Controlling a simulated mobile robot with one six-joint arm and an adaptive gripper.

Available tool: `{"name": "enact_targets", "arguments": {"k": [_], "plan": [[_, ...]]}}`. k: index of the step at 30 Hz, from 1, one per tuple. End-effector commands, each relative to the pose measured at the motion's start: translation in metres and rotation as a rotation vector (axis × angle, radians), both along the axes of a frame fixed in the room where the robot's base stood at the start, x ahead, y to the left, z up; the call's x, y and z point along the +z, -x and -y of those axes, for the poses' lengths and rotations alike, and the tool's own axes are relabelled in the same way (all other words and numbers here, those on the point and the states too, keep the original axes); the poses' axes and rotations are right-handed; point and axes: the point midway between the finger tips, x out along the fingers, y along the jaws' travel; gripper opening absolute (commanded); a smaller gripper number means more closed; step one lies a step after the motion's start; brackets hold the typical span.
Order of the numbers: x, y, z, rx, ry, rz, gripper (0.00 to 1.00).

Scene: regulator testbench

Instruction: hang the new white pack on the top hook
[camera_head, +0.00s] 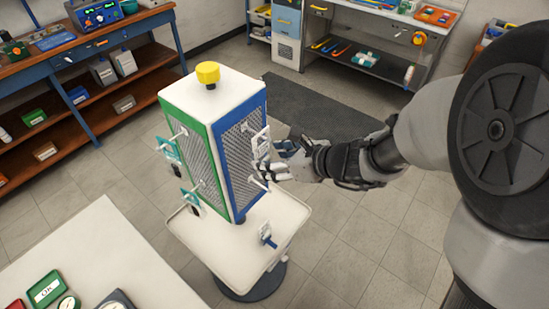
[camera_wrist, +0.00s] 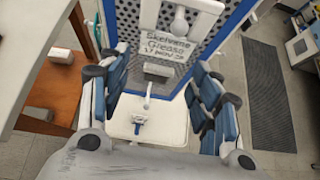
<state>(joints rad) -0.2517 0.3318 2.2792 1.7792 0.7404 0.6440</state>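A white pack (camera_wrist: 168,48) with handwritten lettering, "Skelvane Grease", hangs in front of the blue-framed mesh side of the rack (camera_wrist: 215,45). A white hook end shows at its upper part. In the head view the pack (camera_head: 261,143) is at the upper part of the rack's blue side (camera_head: 232,160). My gripper (camera_head: 280,160) is just right of it. In the wrist view my gripper (camera_wrist: 158,85) is open, its blue-grey fingers apart on both sides, with the pack beyond and between them. I see no finger contact. A lower white hook (camera_head: 257,183) sticks out below.
The rack has a yellow knob (camera_head: 208,73) on top and teal packs (camera_head: 168,150) on its green side. A small blue-and-white item (camera_head: 267,236) is on the white base tray (camera_head: 225,262). A white table (camera_head: 110,250) is front left. A shelved bench (camera_head: 90,55) is at the back left.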

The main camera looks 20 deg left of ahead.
Motion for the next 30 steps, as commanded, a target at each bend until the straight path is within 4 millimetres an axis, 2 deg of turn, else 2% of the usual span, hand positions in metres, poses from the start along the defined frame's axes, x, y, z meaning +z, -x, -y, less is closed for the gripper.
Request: {"name": "enact_targets", "arguments": {"k": [5,17,20,30], "plan": [[0.000,0.000,0.000,0.000,0.000,0.000,0.73],[0.003,0.001,0.004,-0.002,0.000,0.001,0.73],[0.010,0.004,0.013,-0.003,0.000,0.002,0.73],[0.050,0.026,0.067,-0.004,-0.001,0.006,0.73]]}}
